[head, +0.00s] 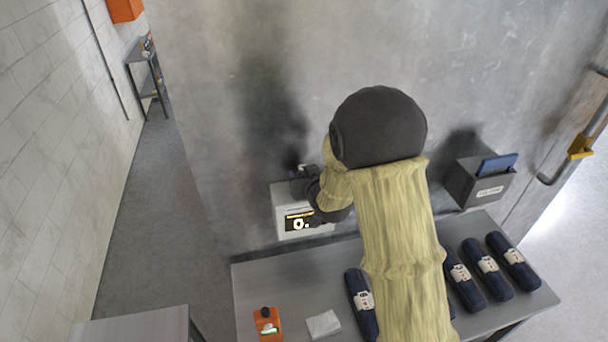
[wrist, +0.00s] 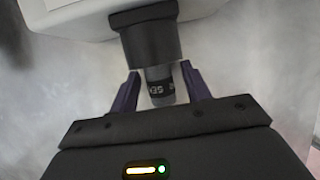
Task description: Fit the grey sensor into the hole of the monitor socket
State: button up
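The grey sensor (wrist: 160,92), with a black lettered band, shows in the wrist view. Its far end is hidden by the dark monitor socket (wrist: 150,38) and appears to sit in its hole, in line with it; the depth cannot be told. My gripper (wrist: 160,72) has its two purple fingers on either side of the sensor, with a gap showing on both sides, so it is open and not holding it. In the head view the white monitor (head: 289,199) with a lit display is on the metal wall; my arm covers its right part and the sensor is not made out.
A metal table (head: 255,278) stands below, with several dark rolled bundles (head: 486,268), an orange handheld device (head: 267,324) and a white folded cloth (head: 323,324). A dark wall holder (head: 478,187) with a blue item is to the right. Floor at left is clear.

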jog(key=shift+r, duration=0.15)
jog(key=shift+s+d+r+b, duration=0.1)
jog(key=shift+s+d+b, duration=0.15)
jog(key=shift+s, duration=0.25)
jog(key=b+v, duration=0.4)
jog(key=v, duration=0.7)
jog(key=shift+a, duration=0.1)
dwell(0.3)
jog(key=s+d+f+m+g+h, duration=0.2)
jog(key=s+d+f+g, duration=0.2)
jog(key=s+d, duration=0.3)
jog(key=s+d+f+m+g+h, duration=0.2)
jog(key=s+d+f+g, duration=0.3)
jog(key=s, duration=0.4)
jog(key=shift+s+d+f+g+h, duration=0.3)
jog(key=shift+d+g+h, duration=0.15)
jog(key=shift+d, duration=0.45)
